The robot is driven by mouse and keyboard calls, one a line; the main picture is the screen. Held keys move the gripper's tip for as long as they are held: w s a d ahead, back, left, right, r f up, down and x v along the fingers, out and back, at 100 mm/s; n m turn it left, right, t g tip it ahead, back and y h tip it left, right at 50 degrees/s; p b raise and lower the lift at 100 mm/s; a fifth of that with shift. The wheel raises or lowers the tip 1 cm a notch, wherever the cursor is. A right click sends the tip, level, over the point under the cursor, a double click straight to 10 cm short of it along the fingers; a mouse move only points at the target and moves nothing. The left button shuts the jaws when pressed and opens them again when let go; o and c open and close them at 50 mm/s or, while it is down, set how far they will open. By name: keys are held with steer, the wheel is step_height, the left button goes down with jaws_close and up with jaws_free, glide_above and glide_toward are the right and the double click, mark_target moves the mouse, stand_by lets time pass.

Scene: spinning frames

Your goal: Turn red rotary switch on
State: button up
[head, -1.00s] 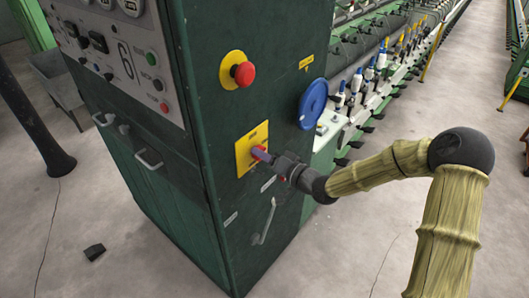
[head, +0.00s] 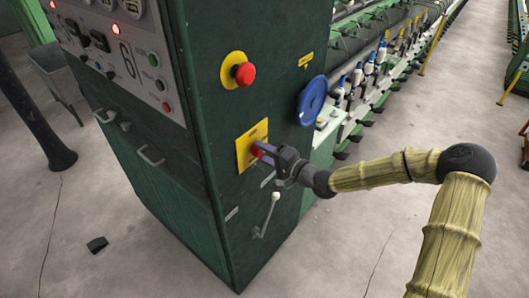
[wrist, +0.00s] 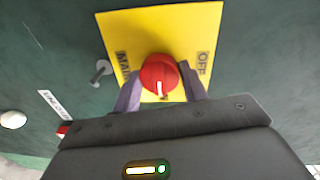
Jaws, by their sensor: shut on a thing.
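The red rotary switch (wrist: 158,73) sits on a yellow plate (wrist: 205,28) on the green cabinet's front. Its white mark points toward the bottom of the wrist view. "OFF" is printed on the plate to the right of the knob, and another label, partly covered, is at the left. In the head view the yellow plate (head: 243,155) is partly covered by my gripper (head: 262,153). My gripper (wrist: 161,90) is shut on the red knob, one finger on each side. The fingers hide part of the knob's sides.
A red push button (head: 243,74) on a yellow disc is above the switch. A blue wheel (head: 313,101) is on the cabinet's side, and a lever with a white knob (head: 275,196) is below. The panel's indicator lights (head: 116,29) glow red. Open floor lies at right.

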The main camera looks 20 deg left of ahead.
steer(key=o, duration=1)
steer(key=shift+d, duration=0.1)
steer(key=shift+s+d+f+b, duration=0.1)
steer(key=shift+d+b, duration=0.2)
steer(key=shift+d, duration=0.2)
steer(key=b+v, duration=0.3)
steer(key=v, duration=1.3)
steer(key=shift+s, duration=0.25)
steer(key=shift+d, duration=0.1)
